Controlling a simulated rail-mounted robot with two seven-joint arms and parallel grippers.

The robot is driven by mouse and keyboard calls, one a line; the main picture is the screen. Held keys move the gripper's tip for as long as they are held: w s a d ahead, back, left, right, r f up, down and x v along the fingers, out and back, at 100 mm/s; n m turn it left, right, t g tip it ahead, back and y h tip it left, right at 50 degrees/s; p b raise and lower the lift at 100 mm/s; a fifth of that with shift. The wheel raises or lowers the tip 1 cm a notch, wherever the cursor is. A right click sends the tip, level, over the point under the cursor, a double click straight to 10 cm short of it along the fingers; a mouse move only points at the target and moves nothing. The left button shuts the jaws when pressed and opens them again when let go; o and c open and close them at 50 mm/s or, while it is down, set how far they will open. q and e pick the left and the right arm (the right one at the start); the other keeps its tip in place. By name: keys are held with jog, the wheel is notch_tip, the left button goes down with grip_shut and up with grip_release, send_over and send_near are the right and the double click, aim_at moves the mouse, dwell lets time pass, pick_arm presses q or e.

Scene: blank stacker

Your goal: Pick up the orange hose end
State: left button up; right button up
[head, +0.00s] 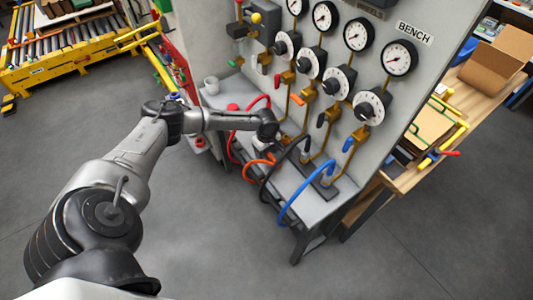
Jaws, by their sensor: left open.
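The orange hose (256,163) lies in a short curve on the grey shelf at the foot of the bench panel. Its upper end is close to my left gripper (263,147), which hangs from my left wrist just above it. The gripper is open; its fingers are small here and partly hidden by the wrist. I cannot tell whether they touch the hose end. My right gripper is not in view.
A red hose (230,145) loops left of my gripper. A black hose (266,181) and a blue hose (291,203) lie to the right. The gauge panel (300,165) with dials and valve handles rises behind. The floor in front is clear.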

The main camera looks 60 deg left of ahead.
pick_arm(q)
jog(key=c, duration=1)
jog(key=shift+r, duration=0.1)
